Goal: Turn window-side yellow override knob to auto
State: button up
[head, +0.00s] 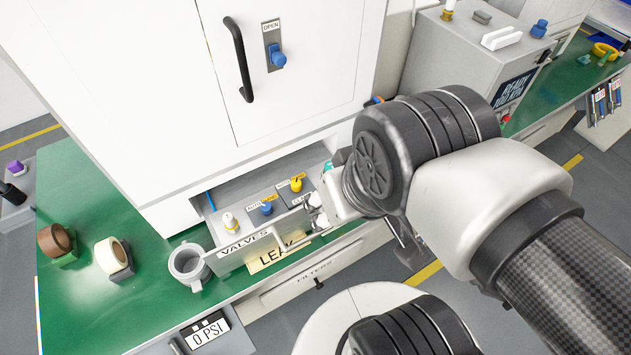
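A yellow knob (296,184) stands on the grey valve panel (240,193) in a recess under the white cabinet. A partly readable AUTO label lies beside it; I cannot read its setting. It is the only yellow knob I see on the panel. My wrist is just right of the panel and hides its right end. Part of my gripper (408,245) shows as dark metal below the wrist. Its fingertips are not clearly visible, and I see no contact with the yellow knob. I cannot tell whether it is open or shut.
A VALVES plate (240,246) fronts the panel. A black handle (239,60) juts from the cabinet.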

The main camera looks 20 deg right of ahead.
aim_at(296, 184)
jog(key=i+l+u, duration=0.15)
jog(key=u, duration=0.25)
jog(key=i+l+u, duration=0.1)
jog(key=l+u, duration=0.3)
